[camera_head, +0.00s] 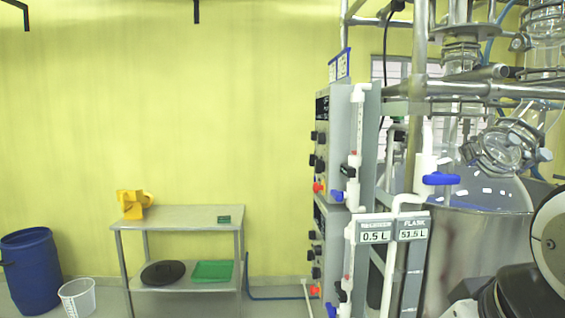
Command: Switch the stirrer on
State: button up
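Two grey control boxes are stacked on the reactor frame right of centre. The upper control box (338,125) has several black knobs and a red-orange knob on its narrow left face. The lower control box (333,235) has similar knobs on its left face. The faces are seen at a steep angle, so I cannot read the labels or tell which control is the stirrer's. The glass reactor vessel (480,225) stands at the right, partly hidden by pipes and my arm. Part of my arm shows at the right edge; my gripper is not in view.

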aim_at(313, 158)
jog(key=i+j+z, duration=0.1)
jog(key=j, duration=0.3)
jog(key=i+j, duration=0.1)
jog(key=j, duration=0.25)
jog(key=i+j+z, duration=0.15)
jog(key=j, duration=0.25)
jog(key=i+j+z, duration=0.35)
jog(key=j, duration=0.3)
jog(key=i+j+z, duration=0.15)
jog(key=i+j, duration=0.15)
jog(key=i+j+z, duration=0.15)
jog(key=j, duration=0.3)
jog(key=i+j+z, duration=0.15)
jog(key=j, duration=0.25)
